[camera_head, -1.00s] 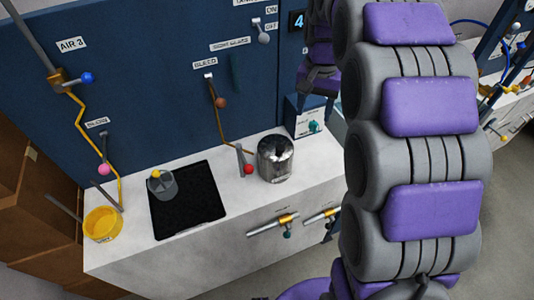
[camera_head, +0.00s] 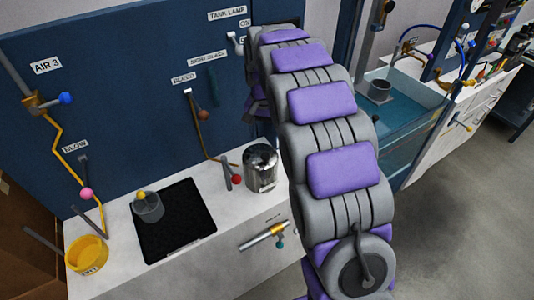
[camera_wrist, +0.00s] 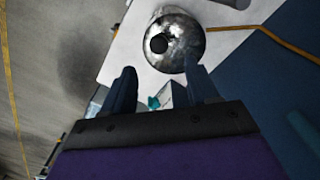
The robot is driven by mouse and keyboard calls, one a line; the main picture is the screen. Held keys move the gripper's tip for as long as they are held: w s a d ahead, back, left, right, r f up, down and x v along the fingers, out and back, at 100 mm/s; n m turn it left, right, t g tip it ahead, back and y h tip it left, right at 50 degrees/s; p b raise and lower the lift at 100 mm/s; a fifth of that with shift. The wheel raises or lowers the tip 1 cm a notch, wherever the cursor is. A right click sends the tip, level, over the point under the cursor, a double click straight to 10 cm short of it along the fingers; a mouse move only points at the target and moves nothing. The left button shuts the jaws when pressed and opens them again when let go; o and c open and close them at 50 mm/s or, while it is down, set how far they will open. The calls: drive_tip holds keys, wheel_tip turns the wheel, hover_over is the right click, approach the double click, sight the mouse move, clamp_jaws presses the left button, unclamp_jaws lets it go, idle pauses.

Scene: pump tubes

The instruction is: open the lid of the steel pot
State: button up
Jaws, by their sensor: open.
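The steel pot (camera_head: 261,170) stands upright on the white counter, at its right end by my arm, in the head view. It is shiny and round. In the wrist view, the pot (camera_wrist: 182,48) is seen from above with its lid on and a round black knob (camera_wrist: 158,44) on the lid. My gripper (camera_wrist: 159,68) is open, with its two dark fingers spread below the pot in that picture. The knob lies beyond the fingertips, between their lines, with nothing gripped. The height gap is hard to judge. In the head view my arm hides the gripper's fingers.
A black plate (camera_head: 175,222) with a grey cup (camera_head: 148,206) and a yellow container (camera_head: 87,254) are left on the counter (camera_head: 205,262). A red-tipped lever (camera_head: 237,179) stands close beside the pot. The blue panel (camera_head: 130,105) rises behind. A water tank (camera_head: 400,110) is at right.

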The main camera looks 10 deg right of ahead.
sight(266, 155)
drive_tip(key=f, duration=0.1)
drive_tip(key=a+f, duration=0.1)
drive_tip(key=f, duration=0.1)
drive_tip(key=f+b, duration=0.1)
drive_tip(key=f, duration=0.1)
drive_tip(key=shift+a+f, duration=0.25)
drive_tip(key=d+f, duration=0.3)
drive_tip(key=shift+d+f+b, duration=0.1)
drive_tip(key=shift+b, duration=0.2)
drive_tip(key=shift+a, duration=1.35)
drive_tip(key=shift+c, duration=0.9)
drive_tip(key=shift+d, duration=0.9)
drive_tip(key=c, duration=0.4)
drive_tip(key=shift+a+f, duration=0.1)
drive_tip(key=shift+a, duration=0.3)
clamp_jaws()
drive_tip(key=shift+d, duration=0.1)
